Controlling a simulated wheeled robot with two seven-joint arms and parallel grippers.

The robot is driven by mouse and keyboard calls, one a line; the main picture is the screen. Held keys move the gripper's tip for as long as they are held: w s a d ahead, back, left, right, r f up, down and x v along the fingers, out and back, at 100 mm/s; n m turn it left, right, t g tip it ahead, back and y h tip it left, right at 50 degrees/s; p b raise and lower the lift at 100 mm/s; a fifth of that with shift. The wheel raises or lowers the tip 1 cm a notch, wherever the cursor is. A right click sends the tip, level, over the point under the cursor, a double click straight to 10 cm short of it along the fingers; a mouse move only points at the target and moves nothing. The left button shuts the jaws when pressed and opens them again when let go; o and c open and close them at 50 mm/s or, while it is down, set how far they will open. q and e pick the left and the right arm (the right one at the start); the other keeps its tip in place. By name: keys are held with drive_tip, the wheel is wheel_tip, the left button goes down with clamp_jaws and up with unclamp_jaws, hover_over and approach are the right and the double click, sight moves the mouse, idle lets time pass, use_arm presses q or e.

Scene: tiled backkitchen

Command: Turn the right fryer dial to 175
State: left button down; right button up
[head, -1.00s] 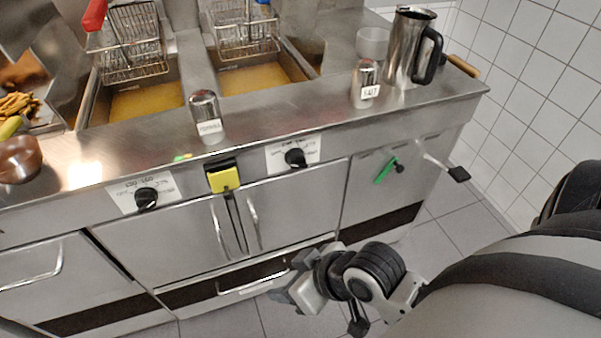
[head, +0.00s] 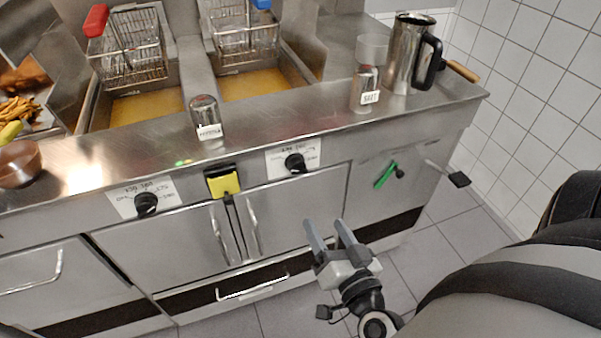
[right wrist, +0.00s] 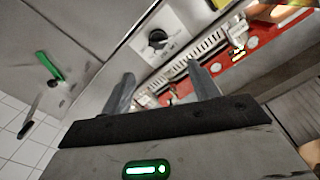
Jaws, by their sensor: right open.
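The right fryer dial (head: 295,162) is a black knob on a white marked plate (head: 308,152) on the fryer's steel front. Its printed numbers are too small to read surely. The dial also shows in the right wrist view (right wrist: 157,38), beyond the fingers. The left fryer dial (head: 146,203) sits on a similar plate. My right gripper (head: 328,225) is open and empty, below and a little right of the right dial, apart from it. Its two fingers also show in the right wrist view (right wrist: 160,85). My left gripper is not in view.
A yellow thing on a black clip (head: 223,183) hangs between the dials. Shakers (head: 206,117), a steel jug (head: 411,55) and fry baskets (head: 130,45) are above. Free floor lies below right.

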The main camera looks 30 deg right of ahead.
sight(299, 172)
drive_tip(key=x, duration=1.5)
drive_tip(key=shift+w+d+p, duration=0.3)
drive_tip(key=shift+d+p, duration=0.05)
drive_tip(key=shift+d, duration=0.05)
drive_tip(key=c, duration=0.9)
